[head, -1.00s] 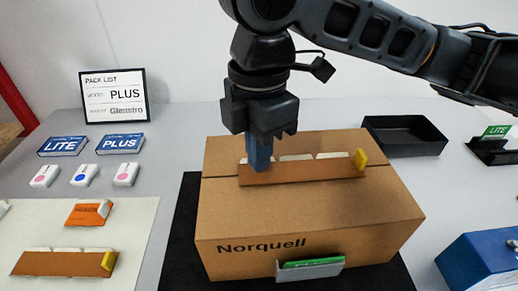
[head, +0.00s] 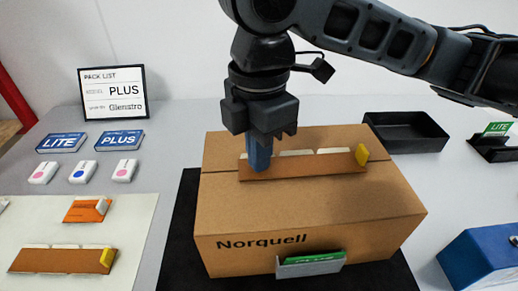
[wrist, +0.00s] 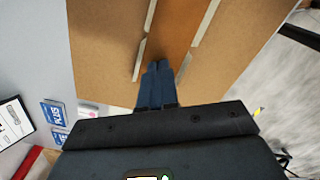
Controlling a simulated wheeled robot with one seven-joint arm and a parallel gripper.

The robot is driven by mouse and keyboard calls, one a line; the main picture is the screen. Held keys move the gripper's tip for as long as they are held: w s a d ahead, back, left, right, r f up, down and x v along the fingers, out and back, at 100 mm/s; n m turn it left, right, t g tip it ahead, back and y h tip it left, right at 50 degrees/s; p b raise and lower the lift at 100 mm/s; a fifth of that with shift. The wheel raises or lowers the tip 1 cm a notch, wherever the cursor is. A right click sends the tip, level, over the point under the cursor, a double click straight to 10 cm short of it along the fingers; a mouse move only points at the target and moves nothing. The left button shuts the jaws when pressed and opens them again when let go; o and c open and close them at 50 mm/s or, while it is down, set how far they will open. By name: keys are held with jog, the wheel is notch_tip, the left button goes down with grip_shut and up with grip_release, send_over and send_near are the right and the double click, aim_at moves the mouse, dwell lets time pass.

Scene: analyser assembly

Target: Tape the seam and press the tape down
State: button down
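A closed cardboard carton (head: 310,217) marked "Norquell" stands on a black mat (head: 181,240). A brown tape strip (head: 305,168) lies along its top, with pale tabs on its far edge and a yellow tab (head: 361,155) at its right end. My gripper (head: 259,164) points down at the strip's left end, its blue fingers together. In the wrist view the shut fingertips (wrist: 158,66) are at the brown strip (wrist: 178,28), between its pale edge pieces; nothing shows between them. Whether they touch the strip is hard to tell.
A second brown strip (head: 58,262) and an orange piece (head: 85,212) lie on a pale mat at left. A black tray (head: 405,134) is behind the carton; a blue box (head: 480,260) is at right.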

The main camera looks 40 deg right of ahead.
dwell(0.5)
jog(key=shift+r+p, duration=2.75)
jog(key=shift+r, duration=0.2)
